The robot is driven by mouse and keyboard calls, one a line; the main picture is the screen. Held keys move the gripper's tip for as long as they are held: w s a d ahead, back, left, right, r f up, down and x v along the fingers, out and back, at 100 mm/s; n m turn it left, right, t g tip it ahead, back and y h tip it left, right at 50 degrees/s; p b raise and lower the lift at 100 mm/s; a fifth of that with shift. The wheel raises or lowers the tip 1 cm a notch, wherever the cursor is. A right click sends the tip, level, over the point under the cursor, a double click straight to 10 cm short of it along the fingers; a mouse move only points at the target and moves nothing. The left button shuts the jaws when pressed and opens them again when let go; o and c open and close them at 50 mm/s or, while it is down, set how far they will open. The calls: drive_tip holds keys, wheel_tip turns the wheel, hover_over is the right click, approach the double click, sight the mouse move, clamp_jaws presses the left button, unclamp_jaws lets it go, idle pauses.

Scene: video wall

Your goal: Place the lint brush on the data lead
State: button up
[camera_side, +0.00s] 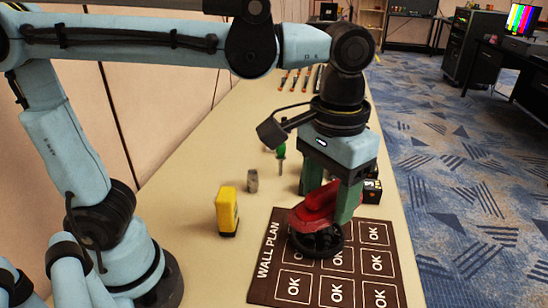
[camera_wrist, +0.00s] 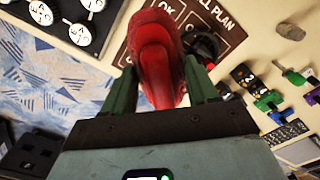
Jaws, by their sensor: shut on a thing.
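A red, rounded thing, which I take to be the lint brush (camera_side: 314,205), is held between the green fingers of my gripper (camera_side: 331,197). In the wrist view the brush (camera_wrist: 158,50) fills the space between the fingers (camera_wrist: 160,72), one on each side. A black coil, seemingly the data lead (camera_side: 316,242), lies on the brown WALL PLAN mat (camera_side: 262,284) below the brush. The lead also shows to the right of the brush in the wrist view (camera_wrist: 205,46). The brush's lower end overlaps the coil in the side view; I cannot tell whether they touch.
A small black box (camera_side: 372,191) is behind the mat's right side. The mat's front squares are clear.

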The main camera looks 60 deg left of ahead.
wheel_tip(320, 180, down, 5)
hover_over(318, 235)
drive_tip(key=f, duration=0.7)
drive_tip(key=shift+w+a, duration=0.35)
drive_tip(key=shift+w, duration=0.05)
drive_tip(key=shift+w+a+f, duration=0.1)
drive_tip(key=shift+f, duration=1.95)
drive_tip(key=o, duration=1.1)
drive_tip(key=shift+f, duration=0.1)
drive_tip(key=shift+c, duration=0.2)
